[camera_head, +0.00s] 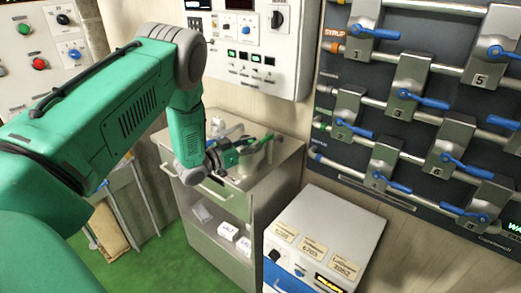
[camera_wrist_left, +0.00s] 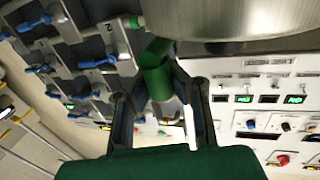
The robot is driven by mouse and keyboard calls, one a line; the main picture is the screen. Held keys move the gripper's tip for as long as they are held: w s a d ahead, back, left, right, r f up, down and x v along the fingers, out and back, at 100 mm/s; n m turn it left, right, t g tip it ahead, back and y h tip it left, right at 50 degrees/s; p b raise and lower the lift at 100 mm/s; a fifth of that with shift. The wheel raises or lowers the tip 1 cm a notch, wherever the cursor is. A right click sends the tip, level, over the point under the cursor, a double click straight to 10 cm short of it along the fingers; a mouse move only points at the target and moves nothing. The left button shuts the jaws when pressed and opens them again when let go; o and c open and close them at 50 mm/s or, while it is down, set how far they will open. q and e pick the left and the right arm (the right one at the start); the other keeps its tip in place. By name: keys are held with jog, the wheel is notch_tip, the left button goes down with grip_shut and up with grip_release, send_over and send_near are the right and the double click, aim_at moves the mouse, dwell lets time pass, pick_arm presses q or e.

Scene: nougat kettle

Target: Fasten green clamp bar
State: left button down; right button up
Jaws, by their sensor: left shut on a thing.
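My left gripper (camera_head: 228,157) is at a metal kettle (camera_head: 256,160) on the grey cabinet in the head view. The green clamp bar (camera_head: 262,139) shows beyond the fingers at the kettle's top, partly hidden by the gripper. In the left wrist view, my left gripper (camera_wrist_left: 160,88) has its two fingers on either side of the green bar (camera_wrist_left: 157,60) and is shut on it. The bar runs up to the kettle's metal side (camera_wrist_left: 235,20). Whether its end is latched cannot be told. My right gripper is not in view.
The cabinet (camera_head: 283,170) has an open shelf with small white boxes (camera_head: 229,231). A white labelled unit (camera_head: 345,222) stands at its right. A valve panel with blue levers (camera_head: 421,100) fills the right wall. A control panel (camera_head: 250,70) hangs behind the kettle.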

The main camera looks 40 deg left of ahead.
pick_arm(q)
jog(key=shift+s+a+f, duration=0.25)
jog(key=shift+a+f, duration=0.1)
jog(key=shift+a, duration=0.05)
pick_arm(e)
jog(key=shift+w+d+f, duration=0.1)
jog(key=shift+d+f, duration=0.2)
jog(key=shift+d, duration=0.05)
pick_arm(q)
jog(key=shift+a, duration=0.25)
jog(key=c, duration=1.5)
grip_release()
jog(key=shift+s, duration=0.15)
jog(key=shift+o, duration=0.4)
jog(key=shift+s+a+r, duration=0.15)
jog(key=shift+r, duration=0.1)
jog(key=shift+f, duration=0.1)
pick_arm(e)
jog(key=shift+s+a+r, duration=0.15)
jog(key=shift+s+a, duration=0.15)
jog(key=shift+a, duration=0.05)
pick_arm(q)
jog(key=shift+a, duration=0.1)
jog(key=v, duration=1.2)
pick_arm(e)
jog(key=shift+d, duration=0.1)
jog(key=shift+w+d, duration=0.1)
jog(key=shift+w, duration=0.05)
